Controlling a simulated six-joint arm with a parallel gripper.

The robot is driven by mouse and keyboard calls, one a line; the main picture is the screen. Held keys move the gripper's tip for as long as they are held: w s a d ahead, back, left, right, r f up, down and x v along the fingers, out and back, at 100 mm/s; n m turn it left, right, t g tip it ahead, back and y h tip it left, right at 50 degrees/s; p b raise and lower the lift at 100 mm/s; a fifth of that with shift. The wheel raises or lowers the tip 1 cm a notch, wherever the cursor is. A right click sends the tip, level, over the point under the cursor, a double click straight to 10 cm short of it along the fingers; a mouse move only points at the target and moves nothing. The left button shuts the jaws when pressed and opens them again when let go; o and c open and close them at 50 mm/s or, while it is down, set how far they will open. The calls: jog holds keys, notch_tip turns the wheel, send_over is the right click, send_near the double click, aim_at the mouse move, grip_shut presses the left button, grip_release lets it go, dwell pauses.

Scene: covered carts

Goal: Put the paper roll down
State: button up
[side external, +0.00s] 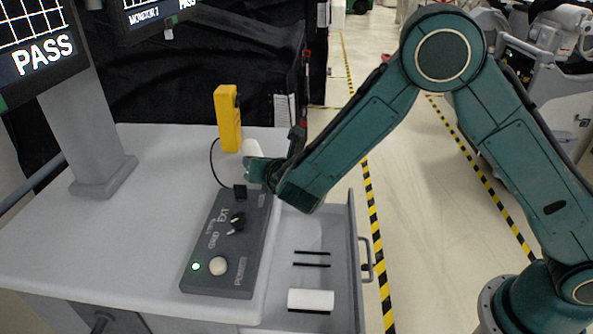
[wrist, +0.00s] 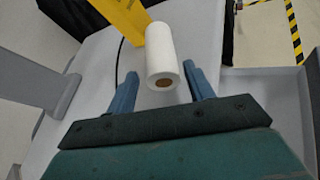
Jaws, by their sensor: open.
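A white paper roll (wrist: 162,52) with a brown core end is between and beyond my fingertips in the wrist view, with a gap on each side. In the side view only part of that roll (side external: 250,147) shows behind my gripper (side external: 275,152), at the back right of the grey cart top (side external: 135,205). My gripper is open, and its blue fingers (wrist: 160,78) do not touch the roll in the wrist view. Whether the roll stands or lies is unclear. A second white roll (side external: 311,299) lies in the open drawer.
A yellow device (side external: 228,118) stands close behind the roll, with a black cable near it. A grey control box (side external: 228,240) with a knob and a button sits in front. A monitor post (side external: 90,130) stands at left. The open drawer (side external: 340,235) juts out at right.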

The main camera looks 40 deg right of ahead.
jog(key=shift+w, duration=0.15)
jog(key=shift+x, duration=2.45)
jog(key=shift+d, duration=0.1)
jog(key=c, duration=0.9)
notch_tip(320, 180, up, 20)
